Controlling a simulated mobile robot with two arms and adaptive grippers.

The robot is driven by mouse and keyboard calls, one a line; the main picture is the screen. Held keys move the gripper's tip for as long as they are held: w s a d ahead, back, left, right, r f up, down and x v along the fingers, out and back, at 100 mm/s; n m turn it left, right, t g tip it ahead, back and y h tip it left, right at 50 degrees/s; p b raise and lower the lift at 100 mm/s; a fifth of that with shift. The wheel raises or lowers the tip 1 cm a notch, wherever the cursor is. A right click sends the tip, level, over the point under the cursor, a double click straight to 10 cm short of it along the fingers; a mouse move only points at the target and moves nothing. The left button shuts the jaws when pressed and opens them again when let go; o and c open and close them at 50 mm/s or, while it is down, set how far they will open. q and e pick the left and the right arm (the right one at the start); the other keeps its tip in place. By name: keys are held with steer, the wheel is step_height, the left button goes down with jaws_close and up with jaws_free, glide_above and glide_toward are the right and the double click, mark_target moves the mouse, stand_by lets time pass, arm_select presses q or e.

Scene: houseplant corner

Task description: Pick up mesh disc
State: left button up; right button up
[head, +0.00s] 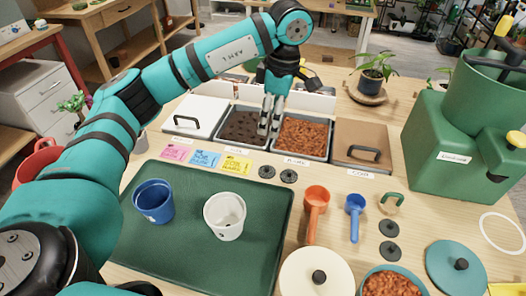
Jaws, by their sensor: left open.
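Small dark round mesh discs lie flat on the table. One pair, a left disc (267,171) and a right disc (289,175), sits side by side below the bins. Another pair, an upper disc (390,228) and a lower disc (391,251), lies at the right below a green handle-shaped piece. My left gripper (269,130) points down over the divider between the dark soil bin and the bark bin, beyond the first pair. Its fingers are open with nothing seen between them. My right gripper is not in view.
A green tray (268,262) holds a blue pot (154,201) and a white pot (224,216). An orange scoop (316,212) and a blue scoop (355,215) lie right of it. A soil bin (240,152) and bark bin (303,154) stand behind. A green dispenser (440,150) stands right.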

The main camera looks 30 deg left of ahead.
arm_select(q)
step_height(320, 180, down, 5)
glide_above(267, 167)
steer(key=f, duration=0.6)
steer(key=shift+s+p, duration=0.2)
steer(key=shift+p, duration=0.15)
steer(key=shift+f, duration=0.55)
steer(key=f, duration=0.2)
steer(key=f+p, duration=0.1)
steer(key=f, duration=0.1)
steer(key=shift+w+d+f, duration=0.15)
steer(key=shift+w+f, duration=0.05)
steer(key=shift+f, duration=0.35)
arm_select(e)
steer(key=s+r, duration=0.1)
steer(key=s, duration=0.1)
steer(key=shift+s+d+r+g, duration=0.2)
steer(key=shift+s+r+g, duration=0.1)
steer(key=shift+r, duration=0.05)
arm_select(q)
steer(key=shift+c, duration=0.4)
steer(key=c, duration=0.9)
jaws_close()
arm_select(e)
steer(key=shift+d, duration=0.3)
